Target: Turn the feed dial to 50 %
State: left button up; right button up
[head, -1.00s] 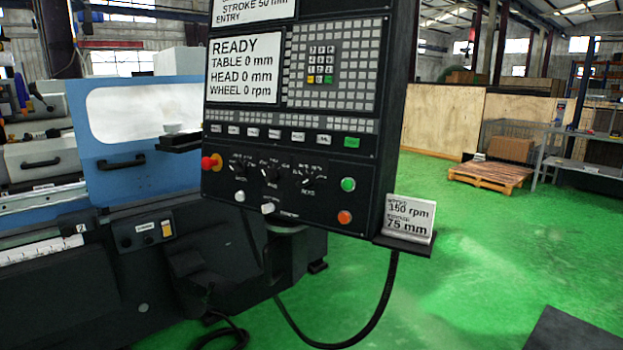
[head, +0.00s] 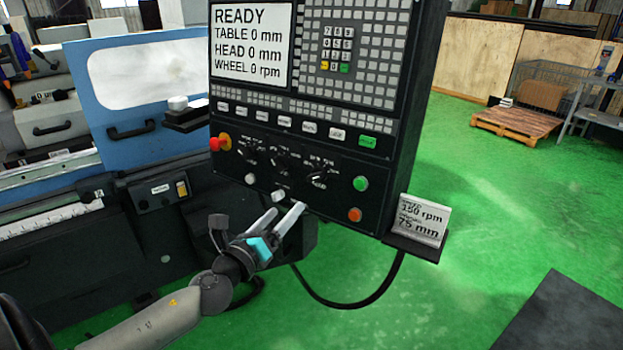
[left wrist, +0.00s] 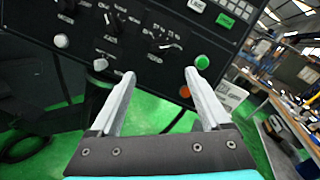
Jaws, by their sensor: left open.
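The black control panel (head: 232,180) carries a row of three dark dials: a left dial (head: 247,152), a middle dial (head: 283,162) and a right dial (head: 318,175). Their printing is too small to read, so I cannot tell which is the feed dial or its setting. My left gripper (head: 287,211) is open and empty, just below the dial row, near the panel's lower edge. In the left wrist view, the right dial (left wrist: 160,45) lies just beyond the gap between the fingertips (left wrist: 160,73), apart from them. My right gripper is out of view.
A red emergency button (head: 216,144), a white button (head: 250,178), a white knob (head: 278,196), a green button (head: 361,183) and an orange button (head: 355,214) surround the dials. A sign (head: 422,219) stands on a ledge at right. A cable hangs below.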

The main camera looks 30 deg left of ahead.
aim_at(313, 180)
pick_arm(q)
jog(key=w, duration=0.4)
jog(key=w+a, duration=0.1)
jog(key=w, duration=0.9)
jog(key=shift+w+a, duration=0.1)
jog(key=shift+a, duration=0.1)
grip_shut()
dwell(0.4)
